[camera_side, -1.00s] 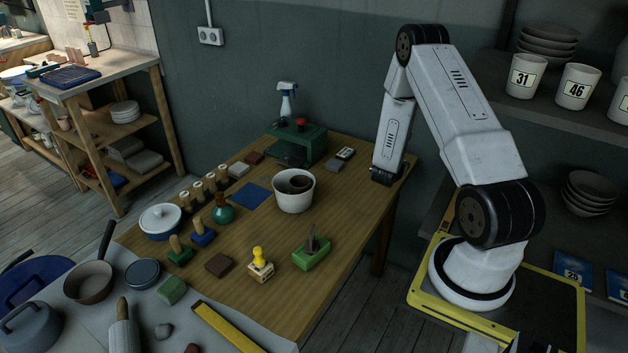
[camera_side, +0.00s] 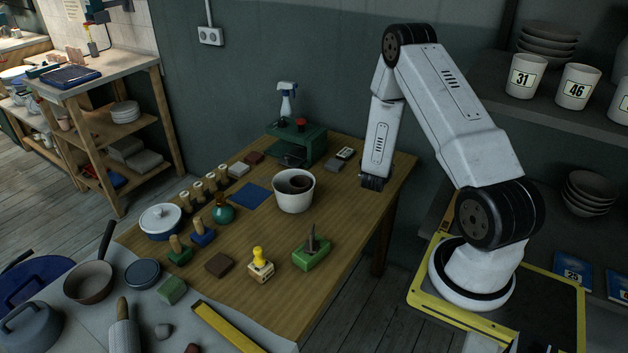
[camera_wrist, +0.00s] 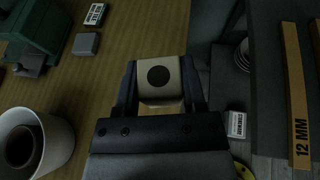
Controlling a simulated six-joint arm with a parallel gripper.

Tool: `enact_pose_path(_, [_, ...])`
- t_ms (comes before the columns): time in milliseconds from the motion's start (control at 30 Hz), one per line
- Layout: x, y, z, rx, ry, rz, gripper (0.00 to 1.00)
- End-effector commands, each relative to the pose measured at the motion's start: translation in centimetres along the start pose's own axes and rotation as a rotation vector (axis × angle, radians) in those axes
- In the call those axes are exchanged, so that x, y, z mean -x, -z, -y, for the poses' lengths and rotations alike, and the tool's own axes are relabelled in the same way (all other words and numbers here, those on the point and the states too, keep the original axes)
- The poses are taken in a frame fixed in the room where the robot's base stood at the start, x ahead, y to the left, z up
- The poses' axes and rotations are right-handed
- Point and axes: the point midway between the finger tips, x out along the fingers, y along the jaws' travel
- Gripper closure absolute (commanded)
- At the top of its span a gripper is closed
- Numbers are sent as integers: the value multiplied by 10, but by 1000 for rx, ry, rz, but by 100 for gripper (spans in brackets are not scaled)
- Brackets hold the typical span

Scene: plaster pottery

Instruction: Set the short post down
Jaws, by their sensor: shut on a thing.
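In the wrist view, my gripper (camera_wrist: 159,84) is shut on a cream block-like piece with a round black spot on its face, which I take to be the short post (camera_wrist: 158,95). Its lower end is hidden behind the gripper, and I cannot tell whether it touches the table. In the side view, my gripper (camera_side: 372,182) is low near the right edge of the wooden table (camera_side: 345,215). The post cannot be made out there.
A white pot (camera_side: 293,203) with a brown cup in it stands left of my gripper. A green box-like stand (camera_side: 310,143) is behind it, and small grey and labelled blocks (camera_side: 345,153) lie nearby. A green block with an upright piece (camera_side: 312,256) sits nearer the front.

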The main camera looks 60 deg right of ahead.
Motion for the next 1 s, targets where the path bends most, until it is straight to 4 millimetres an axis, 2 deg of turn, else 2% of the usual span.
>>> enact_pose_path(200, [42,16,-54,79,-173,8,100])
enact_pose_path(500, [115,44,-116,188,-431,14,100])
enact_pose_path(800, [197,76,-158,288,-692,11,100])
enact_pose_path(1000, [243,94,-172,337,-831,5,100])
